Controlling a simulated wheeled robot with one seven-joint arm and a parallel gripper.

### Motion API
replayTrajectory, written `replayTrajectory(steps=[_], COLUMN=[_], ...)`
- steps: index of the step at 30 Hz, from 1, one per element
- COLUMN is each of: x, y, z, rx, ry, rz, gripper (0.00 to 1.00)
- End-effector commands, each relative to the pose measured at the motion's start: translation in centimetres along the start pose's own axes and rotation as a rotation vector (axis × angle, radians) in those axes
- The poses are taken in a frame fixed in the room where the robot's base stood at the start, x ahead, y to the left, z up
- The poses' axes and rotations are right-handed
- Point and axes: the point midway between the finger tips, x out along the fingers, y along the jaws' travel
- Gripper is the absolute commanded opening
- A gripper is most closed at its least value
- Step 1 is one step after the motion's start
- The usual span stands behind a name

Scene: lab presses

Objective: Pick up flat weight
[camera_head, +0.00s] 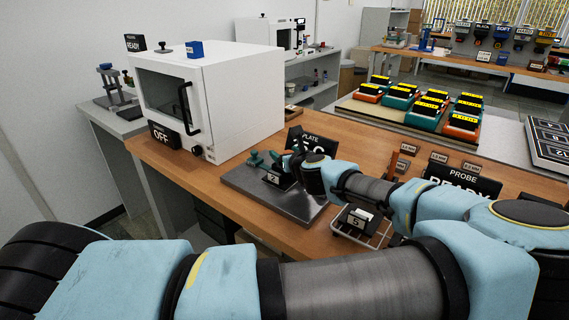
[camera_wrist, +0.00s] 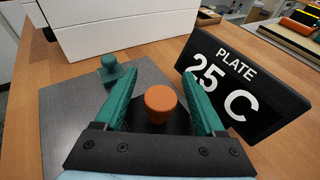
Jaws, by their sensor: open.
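My gripper (camera_wrist: 158,74) has its green fingers spread over the metal plate (camera_wrist: 65,110). Between them is an orange round knob (camera_wrist: 159,103), which seems to stand on a dark flat base; I take this to be the flat weight. The fingers are on either side of the knob, and contact cannot be told. A green piece with a round knob (camera_wrist: 110,68) stands on the plate beyond the left finger. In the head view my gripper (camera_head: 279,165) is low over the plate (camera_head: 305,207), and my arm hides the orange knob.
A black sign (camera_wrist: 238,85) reading "PLATE 25 C" stands close to the right finger. A white oven (camera_head: 225,90) stands behind and left of the plate. A wire rack (camera_head: 357,232) is to the right, partly behind my arm. Bare wood (camera_head: 345,155) lies behind the plate.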

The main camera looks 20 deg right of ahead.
Motion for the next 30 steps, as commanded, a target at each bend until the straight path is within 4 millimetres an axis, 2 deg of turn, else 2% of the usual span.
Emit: replayTrajectory(steps=[6,25,30], x=[-0.03,-0.01,-0.01], y=[-0.01,0.02,0.03], z=[0.01,0.00,-0.01], rx=[0.000,0.000,0.000], ry=[0.000,0.000,0.001], rz=[0.000,0.000,0.001], gripper=[0.71,0.00,0.00])
